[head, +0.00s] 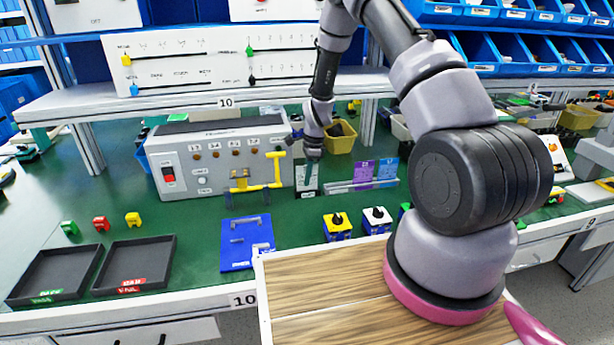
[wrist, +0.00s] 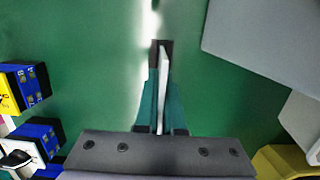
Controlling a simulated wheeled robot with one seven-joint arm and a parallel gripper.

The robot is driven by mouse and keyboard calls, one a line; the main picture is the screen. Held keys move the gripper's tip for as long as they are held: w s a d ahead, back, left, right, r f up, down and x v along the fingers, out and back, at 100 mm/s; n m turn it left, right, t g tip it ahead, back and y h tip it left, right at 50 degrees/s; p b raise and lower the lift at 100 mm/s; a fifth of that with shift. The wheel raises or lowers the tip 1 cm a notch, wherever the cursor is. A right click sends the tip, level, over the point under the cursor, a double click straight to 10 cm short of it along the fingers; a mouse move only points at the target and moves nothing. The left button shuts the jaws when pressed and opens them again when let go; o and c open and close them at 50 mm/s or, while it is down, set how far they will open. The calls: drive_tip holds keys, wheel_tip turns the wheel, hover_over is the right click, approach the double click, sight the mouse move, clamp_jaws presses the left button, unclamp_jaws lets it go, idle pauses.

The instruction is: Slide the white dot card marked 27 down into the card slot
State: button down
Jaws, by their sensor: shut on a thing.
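My gripper (head: 312,155) is over the bench, between the grey control box and the purple cards, pointing down. Its teal fingers are shut on a card (wrist: 163,88), which shows nearly edge-on as a pale strip in the wrist view. In the head view a dark card face with a pale lower edge (head: 306,189) shows just below the fingers. Its number and dots are too small to read. A low grey rail (head: 345,187) lies just right of it, with purple cards (head: 362,173) standing there. I cannot make out the slot opening or whether the card touches it.
The grey control box (head: 215,160) with a yellow handle (head: 262,186) stands left of my gripper. Blue blocks with yellow (head: 338,232) and white (head: 376,222) tops stand in front. A blue plate (head: 247,243) and dark trays (head: 133,265) lie front left. A yellow bin (head: 341,141) is behind.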

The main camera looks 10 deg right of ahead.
drive_tip(key=shift+f, duration=0.45)
drive_tip(key=c, duration=1)
unclamp_jaws()
drive_tip(key=shift+o, duration=0.2)
drive_tip(key=r, duration=0.3)
drive_tip(key=d+r, duration=0.1)
drive_tip(key=r, duration=0.6)
drive_tip(key=shift+d+r, duration=0.3)
drive_tip(key=shift+r, duration=0.05)
wheel_tip(320, 180, up, 9)
drive_tip(key=shift+r, duration=0.1)
